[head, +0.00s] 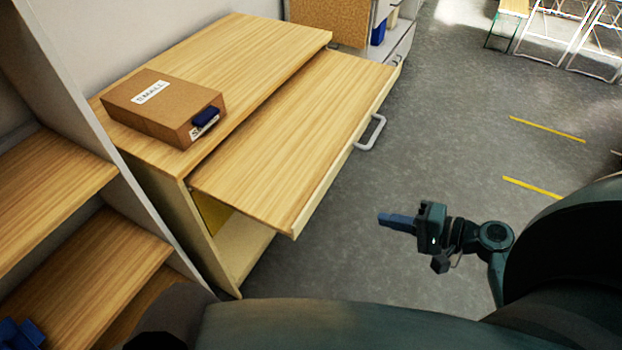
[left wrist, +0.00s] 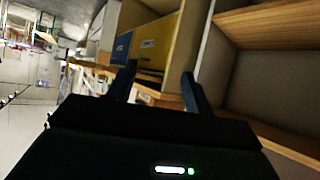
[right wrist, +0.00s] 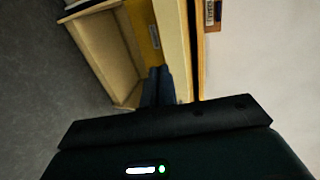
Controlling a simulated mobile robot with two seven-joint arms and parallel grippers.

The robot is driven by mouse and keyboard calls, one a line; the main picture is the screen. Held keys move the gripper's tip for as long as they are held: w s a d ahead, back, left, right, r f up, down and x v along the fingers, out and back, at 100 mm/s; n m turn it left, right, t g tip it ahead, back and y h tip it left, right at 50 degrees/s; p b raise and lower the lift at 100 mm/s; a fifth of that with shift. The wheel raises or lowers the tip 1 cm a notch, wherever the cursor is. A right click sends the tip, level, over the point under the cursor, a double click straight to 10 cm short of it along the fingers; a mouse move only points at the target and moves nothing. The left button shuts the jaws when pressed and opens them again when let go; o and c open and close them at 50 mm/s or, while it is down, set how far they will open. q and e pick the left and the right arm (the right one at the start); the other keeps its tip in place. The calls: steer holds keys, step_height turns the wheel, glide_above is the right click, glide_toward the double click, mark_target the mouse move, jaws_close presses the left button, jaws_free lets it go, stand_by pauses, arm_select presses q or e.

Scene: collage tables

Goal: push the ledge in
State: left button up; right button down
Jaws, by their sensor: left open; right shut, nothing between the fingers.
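The ledge (head: 300,130) is a wood-topped board sticking out from under the top (head: 240,50) of a wooden cabinet in the head view. A pale grey handle (head: 373,133) is on its front edge. My right gripper (head: 381,218) is shut and empty, over the floor to the right of the ledge and apart from it. Its closed fingers (right wrist: 157,85) also show in the right wrist view, with the cabinet beyond. My left gripper (left wrist: 158,82) is open and empty in the left wrist view, with shelving and a yellow panel beyond.
A brown box (head: 163,108) labelled "SMALL" sits on the cabinet top, left of the ledge. Wooden shelves (head: 75,255) stand at left. The grey floor (head: 450,130) in front of the handle is clear. Racks stand far right.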

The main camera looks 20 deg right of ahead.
steer(key=p, duration=0.2)
glide_toward(318, 200)
steer(key=x, duration=0.5)
steer(key=shift+w+a+f, duration=0.2)
steer(key=shift+w+f, duration=0.05)
steer(key=shift+f, duration=0.05)
steer(key=shift+w+a, duration=0.25)
steer(key=shift+w, duration=0.1)
arm_select(q)
steer(key=shift+s+a+y, duration=0.3)
steer(key=shift+s+a, duration=0.05)
steer(key=shift+a, duration=0.05)
arm_select(e)
steer(key=shift+f, duration=0.1)
